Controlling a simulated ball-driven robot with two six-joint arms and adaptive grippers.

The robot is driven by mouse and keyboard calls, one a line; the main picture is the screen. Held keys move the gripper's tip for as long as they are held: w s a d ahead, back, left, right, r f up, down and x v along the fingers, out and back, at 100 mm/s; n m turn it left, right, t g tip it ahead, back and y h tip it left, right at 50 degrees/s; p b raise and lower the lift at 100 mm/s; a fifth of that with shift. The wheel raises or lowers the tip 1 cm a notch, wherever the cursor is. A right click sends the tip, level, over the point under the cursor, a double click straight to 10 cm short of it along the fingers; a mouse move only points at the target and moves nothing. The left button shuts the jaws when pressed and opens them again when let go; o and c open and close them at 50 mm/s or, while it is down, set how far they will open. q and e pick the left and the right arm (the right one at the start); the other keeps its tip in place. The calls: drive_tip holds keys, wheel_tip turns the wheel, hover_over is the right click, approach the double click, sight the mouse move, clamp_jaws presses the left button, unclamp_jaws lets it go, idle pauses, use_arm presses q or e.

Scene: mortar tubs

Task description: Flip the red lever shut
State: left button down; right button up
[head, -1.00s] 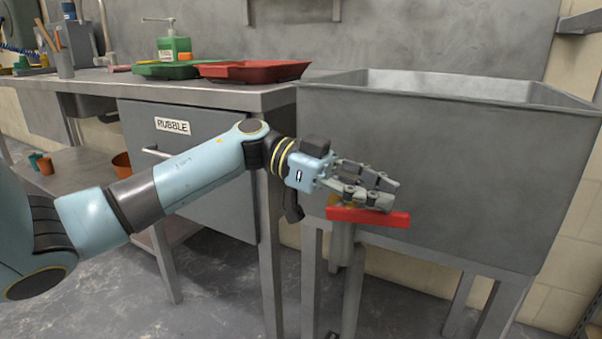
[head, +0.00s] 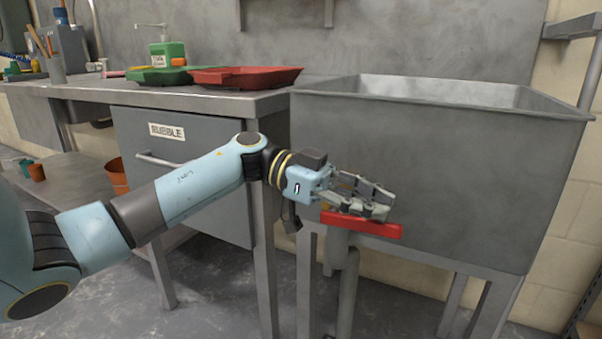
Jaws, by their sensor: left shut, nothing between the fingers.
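The red lever (head: 362,224) sits on a pipe (head: 345,285) under the grey tub (head: 440,150). It lies nearly level, crosswise to the pipe, its right end slightly lower. My left gripper (head: 388,204) is shut and empty. Its fingers lie just above the lever and overlap its upper edge in the head view; I cannot tell whether they touch. The lever's pivot is mostly hidden behind the fingers. My right gripper is not in view.
A bench with a drawer labelled RUBBLE (head: 180,165) stands left of the tub. The tub's legs flank the pipe.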

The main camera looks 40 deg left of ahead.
use_arm(q)
drive_tip(key=v, duration=1.1)
drive_tip(key=shift+a, duration=0.35)
drive_tip(key=shift+s+r, duration=0.1)
drive_tip(key=shift+s, duration=0.05)
